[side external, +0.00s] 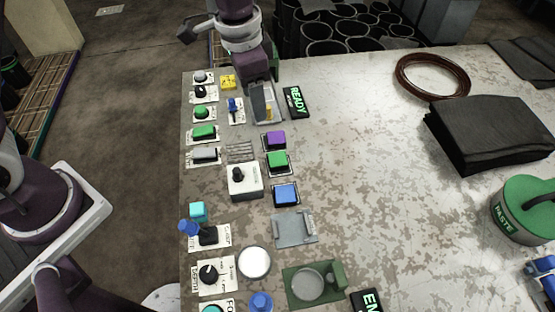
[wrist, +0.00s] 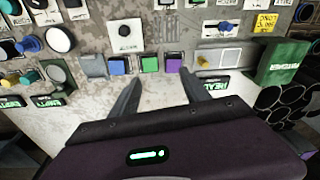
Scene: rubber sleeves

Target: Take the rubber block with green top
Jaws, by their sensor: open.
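The rubber block with green top (side external: 278,160) sits in a dark holder on the worn panel, between a purple-topped block (side external: 275,140) and a blue-topped block (side external: 286,194). In the wrist view the green block (wrist: 149,65) lies ahead of my gripper (wrist: 160,75), between the blue block (wrist: 118,66) and the purple block (wrist: 173,64). My gripper is open, with nothing between its fingers. The green and purple blocks appear beyond the gap between the fingertips. In the side view my gripper is at the far end of the panel, apart from the green block; its fingertips are hard to make out.
A white box with a black knob (side external: 244,181) stands left of the blocks. A grey tray with a yellow piece (side external: 268,112) and a READY sign (side external: 294,102) are beyond them. Black cloth (side external: 490,130) and a green PASTE tin (side external: 525,208) are at right. The table's middle is clear.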

